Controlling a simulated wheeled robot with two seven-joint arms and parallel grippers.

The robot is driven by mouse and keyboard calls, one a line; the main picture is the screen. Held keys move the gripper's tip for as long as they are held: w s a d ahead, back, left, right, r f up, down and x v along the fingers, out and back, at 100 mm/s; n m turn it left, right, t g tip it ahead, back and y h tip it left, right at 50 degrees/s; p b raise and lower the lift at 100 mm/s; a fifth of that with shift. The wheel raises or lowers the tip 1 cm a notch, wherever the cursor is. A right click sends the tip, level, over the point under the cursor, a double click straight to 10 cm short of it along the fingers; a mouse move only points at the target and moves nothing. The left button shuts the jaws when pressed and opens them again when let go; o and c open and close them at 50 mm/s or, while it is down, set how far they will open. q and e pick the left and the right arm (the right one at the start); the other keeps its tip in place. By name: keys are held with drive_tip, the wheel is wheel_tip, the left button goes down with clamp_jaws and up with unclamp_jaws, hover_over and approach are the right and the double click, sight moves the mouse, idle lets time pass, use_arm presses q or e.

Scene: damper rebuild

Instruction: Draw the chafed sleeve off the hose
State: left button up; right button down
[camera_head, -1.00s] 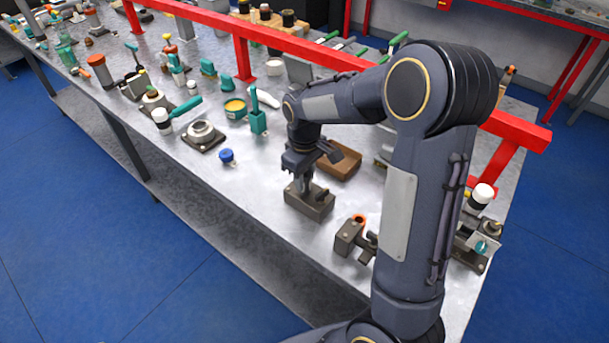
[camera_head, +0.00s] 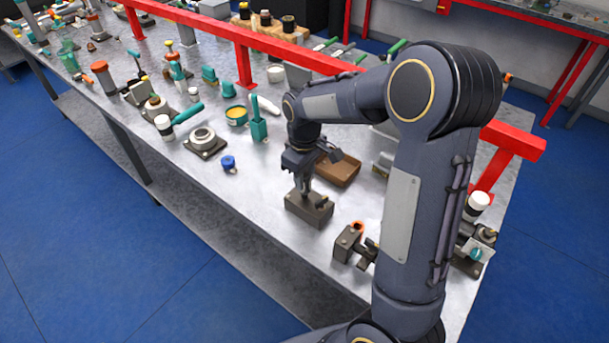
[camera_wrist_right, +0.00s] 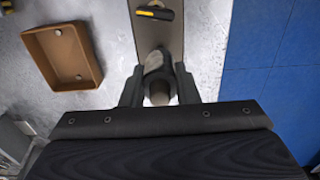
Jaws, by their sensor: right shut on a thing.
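My right gripper (camera_head: 304,184) points down over a dark metal block (camera_head: 309,208) on the bench. In the right wrist view its two fingers (camera_wrist_right: 159,90) are shut on a dark grey cylindrical piece, which looks like the sleeve (camera_wrist_right: 156,62). A paler round end, possibly the hose (camera_wrist_right: 160,97), shows between the fingers. The block (camera_wrist_right: 145,38) lies beyond them with a yellow and black piece on it. Chafing is too small to make out, and I cannot tell how far the sleeve sits along the hose. My left gripper is not in view.
A brown tray (camera_head: 352,172) is close behind the gripper. A clamp with an orange ring (camera_head: 357,227) is at its right. A blue cap (camera_head: 228,163) and a round flange (camera_head: 203,140) stand left. A red rail (camera_head: 290,50) crosses the bench behind.

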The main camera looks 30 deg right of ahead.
drive_tip(key=shift+r, duration=0.1)
drive_tip(key=shift+r+p, duration=1.2)
drive_tip(key=shift+r, duration=0.2)
drive_tip(key=shift+r, duration=0.1)
drive_tip(key=shift+r+p, duration=1.25)
drive_tip(key=shift+r, duration=0.15)
drive_tip(key=shift+r, duration=0.1)
drive_tip(key=shift+r+p, duration=1.05)
drive_tip(key=shift+r, duration=0.2)
